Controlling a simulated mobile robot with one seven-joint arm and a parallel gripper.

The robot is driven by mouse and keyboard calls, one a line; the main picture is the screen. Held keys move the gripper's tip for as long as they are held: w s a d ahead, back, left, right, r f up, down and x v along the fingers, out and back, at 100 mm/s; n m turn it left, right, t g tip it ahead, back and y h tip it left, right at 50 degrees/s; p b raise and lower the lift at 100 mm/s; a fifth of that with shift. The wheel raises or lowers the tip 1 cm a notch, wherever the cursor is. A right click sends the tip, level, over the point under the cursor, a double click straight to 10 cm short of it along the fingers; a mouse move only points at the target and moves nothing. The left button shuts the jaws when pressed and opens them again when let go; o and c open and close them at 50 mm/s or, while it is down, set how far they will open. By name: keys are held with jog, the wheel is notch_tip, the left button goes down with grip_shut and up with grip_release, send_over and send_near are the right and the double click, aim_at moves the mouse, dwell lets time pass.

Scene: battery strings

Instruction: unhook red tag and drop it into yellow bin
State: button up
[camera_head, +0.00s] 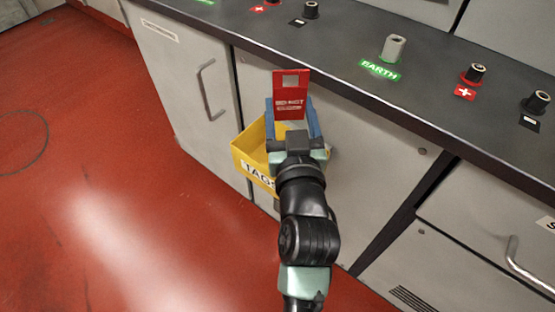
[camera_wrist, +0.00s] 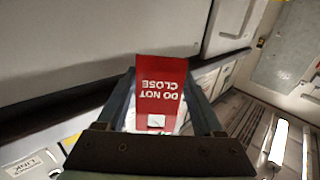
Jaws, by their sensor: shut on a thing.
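The red tag (camera_head: 291,88) stands upright between the fingers of my gripper (camera_head: 292,110), which is shut on it. The tag has white lettering and a cut-out near its top edge. In the wrist view the tag (camera_wrist: 161,80) reads "DO NOT CLOSE" upside down, between the two fingers (camera_wrist: 162,95). The yellow bin (camera_head: 242,157), labelled "TAGS", is at the cabinet front below the counter edge. My gripper overlaps the bin in the head view and hides its right part. The tag appears clear of any hook.
A dark counter (camera_head: 335,62) runs along the grey cabinets (camera_head: 360,180). On it stand a grey post (camera_head: 393,47) by a green EARTH label, and several black terminals with plus and minus labels. Cabinet handles (camera_head: 207,90) stick out. The red floor (camera_head: 90,150) at left is clear.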

notch_tip(320, 180, down, 6)
jog(key=b, duration=0.4)
jog(key=shift+r+b, duration=0.15)
jog(key=shift+b, duration=0.25)
jog(key=o, duration=1.4)
jog(key=shift+s, duration=0.2)
jog(key=s+d, duration=0.1)
jog(key=s, duration=1.1)
jog(key=shift+s+d, duration=0.3)
jog(key=shift+d, duration=0.05)
